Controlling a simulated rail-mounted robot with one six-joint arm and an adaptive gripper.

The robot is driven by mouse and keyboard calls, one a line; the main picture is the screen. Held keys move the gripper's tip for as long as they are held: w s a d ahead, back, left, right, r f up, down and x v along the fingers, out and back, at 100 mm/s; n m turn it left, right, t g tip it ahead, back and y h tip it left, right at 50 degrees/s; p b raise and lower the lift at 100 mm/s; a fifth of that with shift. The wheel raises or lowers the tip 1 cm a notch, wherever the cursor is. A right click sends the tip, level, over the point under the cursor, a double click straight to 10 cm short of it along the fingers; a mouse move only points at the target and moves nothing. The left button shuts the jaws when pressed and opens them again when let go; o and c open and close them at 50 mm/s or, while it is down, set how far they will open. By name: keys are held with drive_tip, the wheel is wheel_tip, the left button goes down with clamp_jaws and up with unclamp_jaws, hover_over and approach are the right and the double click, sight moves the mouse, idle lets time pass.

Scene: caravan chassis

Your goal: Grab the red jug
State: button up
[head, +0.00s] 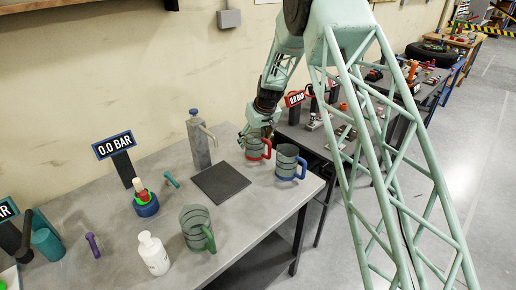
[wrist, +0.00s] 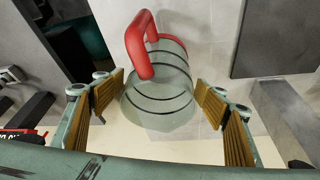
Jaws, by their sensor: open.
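The red jug (head: 256,150) is a see-through grey jug with dark rings, a red handle and a red base. It stands on the grey table near its back right part. In the wrist view the jug (wrist: 163,92) lies between the two finger pads, with its red handle toward the top. My gripper (head: 258,128) is over the jug from above in the head view. In the wrist view my gripper (wrist: 160,105) is open, with a gap between each pad and the jug wall.
A blue-handled jug (head: 288,162) stands close to the right of the red jug. A pump post (head: 199,140) and a dark plate (head: 220,183) are to the left. A green-handled jug (head: 196,229) and a white bottle (head: 153,254) stand nearer the front.

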drive_tip(key=shift+x, duration=1.65)
drive_tip(key=c, duration=1)
